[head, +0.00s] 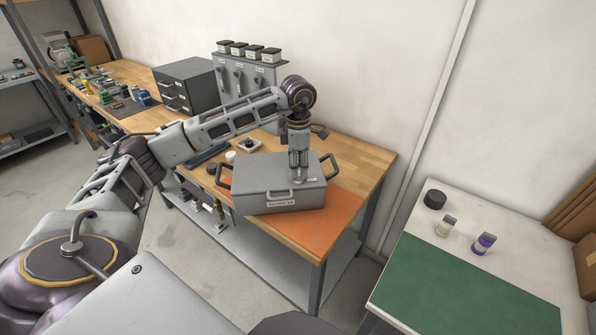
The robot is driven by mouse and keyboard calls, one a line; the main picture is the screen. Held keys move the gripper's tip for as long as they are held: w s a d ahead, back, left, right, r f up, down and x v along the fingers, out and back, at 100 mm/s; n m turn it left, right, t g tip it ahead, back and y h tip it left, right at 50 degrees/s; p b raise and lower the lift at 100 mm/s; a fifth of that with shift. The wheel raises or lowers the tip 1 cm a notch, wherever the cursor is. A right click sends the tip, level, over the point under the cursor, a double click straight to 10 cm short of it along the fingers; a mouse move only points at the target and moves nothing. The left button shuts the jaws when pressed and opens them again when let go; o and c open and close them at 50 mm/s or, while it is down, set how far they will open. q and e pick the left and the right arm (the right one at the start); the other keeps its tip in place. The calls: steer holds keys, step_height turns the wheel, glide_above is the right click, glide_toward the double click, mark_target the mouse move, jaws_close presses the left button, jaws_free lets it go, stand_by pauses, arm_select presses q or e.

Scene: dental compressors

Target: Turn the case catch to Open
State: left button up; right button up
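A grey case (262,188) with dark side handles sits on an orange mat (343,211) at the near end of the wooden workbench. Its lid is down, and a small label and a front handle show on its front. My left gripper (299,178) points straight down onto the right part of the lid, at or just above its surface. The catch is not clearly visible; the gripper covers that spot. The fingers are too small to tell whether they are open or shut. My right gripper is out of view.
A dark drawer cabinet (186,87) and a grey rack with several black-lidded jars (248,51) stand behind the case. At right, a white table has a green mat (460,286), a black puck (435,199) and two small bottles (483,244).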

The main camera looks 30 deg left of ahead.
arm_select(q)
step_height(320, 180, up, 9)
stand_by(0.5)
stand_by(0.6)
